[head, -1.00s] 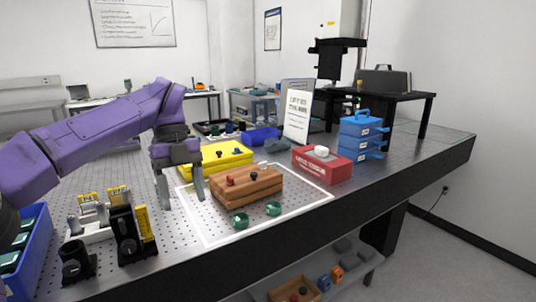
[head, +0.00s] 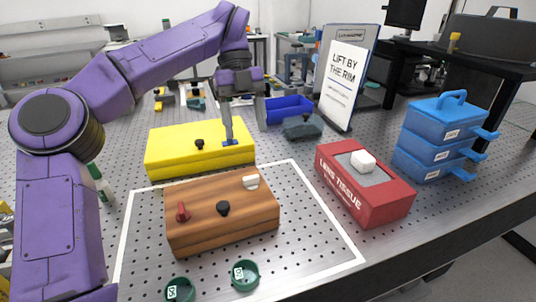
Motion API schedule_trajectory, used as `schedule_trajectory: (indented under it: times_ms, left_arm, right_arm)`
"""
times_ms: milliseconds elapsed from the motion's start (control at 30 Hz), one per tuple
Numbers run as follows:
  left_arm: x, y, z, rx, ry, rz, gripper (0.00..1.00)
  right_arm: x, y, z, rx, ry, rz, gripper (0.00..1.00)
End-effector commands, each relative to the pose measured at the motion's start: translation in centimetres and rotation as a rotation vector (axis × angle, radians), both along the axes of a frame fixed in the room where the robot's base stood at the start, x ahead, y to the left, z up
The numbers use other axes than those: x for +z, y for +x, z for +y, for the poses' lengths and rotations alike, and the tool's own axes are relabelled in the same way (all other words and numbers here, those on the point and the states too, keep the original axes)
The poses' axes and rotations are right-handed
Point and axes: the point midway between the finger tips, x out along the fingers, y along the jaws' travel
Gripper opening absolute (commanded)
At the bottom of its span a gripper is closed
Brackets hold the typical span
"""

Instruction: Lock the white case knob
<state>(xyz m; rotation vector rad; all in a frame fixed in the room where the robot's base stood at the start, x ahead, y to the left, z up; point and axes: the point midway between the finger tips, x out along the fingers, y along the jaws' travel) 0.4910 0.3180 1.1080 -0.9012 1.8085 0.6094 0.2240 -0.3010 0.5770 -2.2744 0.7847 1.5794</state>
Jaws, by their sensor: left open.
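The wooden case (head: 222,228) sits on the perforated table inside a white outlined square. On its lid are a red knob (head: 183,212), a black knob (head: 223,208) and, at the right end, a white knob (head: 250,182). I cannot tell from its shape whether the white knob is locked. My left gripper (head: 245,132) is open and empty, pointing down behind the wooden case, at the right end of the yellow case. One fingertip overlaps the yellow case's blue knob (head: 231,142); contact is unclear. My right gripper is not in view.
The yellow case (head: 165,150) lies just behind the wooden one. A red tissue box (head: 376,202) is to the right, with blue stacked boxes (head: 439,140) beyond. Two green round pieces (head: 245,275) lie in front.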

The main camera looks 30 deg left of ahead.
Motion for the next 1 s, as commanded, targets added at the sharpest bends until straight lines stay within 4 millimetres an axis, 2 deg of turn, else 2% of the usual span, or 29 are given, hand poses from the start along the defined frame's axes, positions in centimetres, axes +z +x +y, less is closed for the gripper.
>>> schedule_trajectory:
  times_ms: [200,400,600,833,867,1000]
  left_arm:
    - [-4.2,-1.0,-1.1,-0.004,-0.003,0.001,0.64]
    - [-7.9,-2.0,-2.5,-0.004,-0.004,0.002,0.64]
    - [-9.5,-2.4,-3.2,-0.003,-0.002,0.0,0.64]
    - [-9.5,-2.4,-3.2,-0.002,0.0,-0.001,0.64]
    - [-9.5,-2.4,-3.2,-0.002,0.0,-0.001,0.61]
    - [-9.5,-2.4,-3.2,-0.003,-0.001,-0.001,0.15]
  right_arm:
    - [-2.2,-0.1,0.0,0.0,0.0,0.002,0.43]
    - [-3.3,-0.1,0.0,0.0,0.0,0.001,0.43]
    - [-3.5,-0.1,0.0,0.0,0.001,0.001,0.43]
    - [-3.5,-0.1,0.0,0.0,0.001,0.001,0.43]
    - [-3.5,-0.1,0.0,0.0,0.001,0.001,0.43]
    - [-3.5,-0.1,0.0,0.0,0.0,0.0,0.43]
